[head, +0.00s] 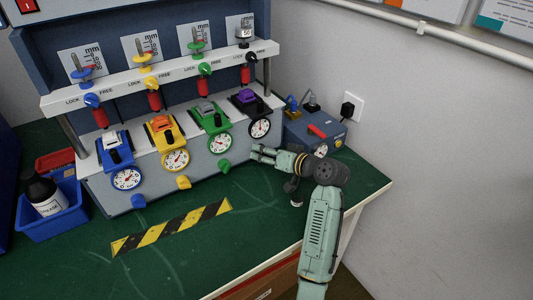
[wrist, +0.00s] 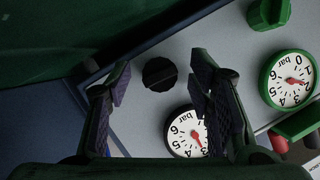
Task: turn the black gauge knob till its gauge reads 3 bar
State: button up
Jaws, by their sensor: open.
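My gripper (wrist: 161,75) is open, with one finger on each side of the knob in the picture. Both fingers look apart from it.
The green gauge (wrist: 290,80) and green knob (wrist: 268,13) are to the right in the wrist view. A blue box (head: 315,133) with a red switch stands near my gripper. A striped strip (head: 172,228) lies on the green tabletop, whose front is mostly clear.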

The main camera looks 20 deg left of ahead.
jog(key=v, duration=1.2)
dwell(0.3)
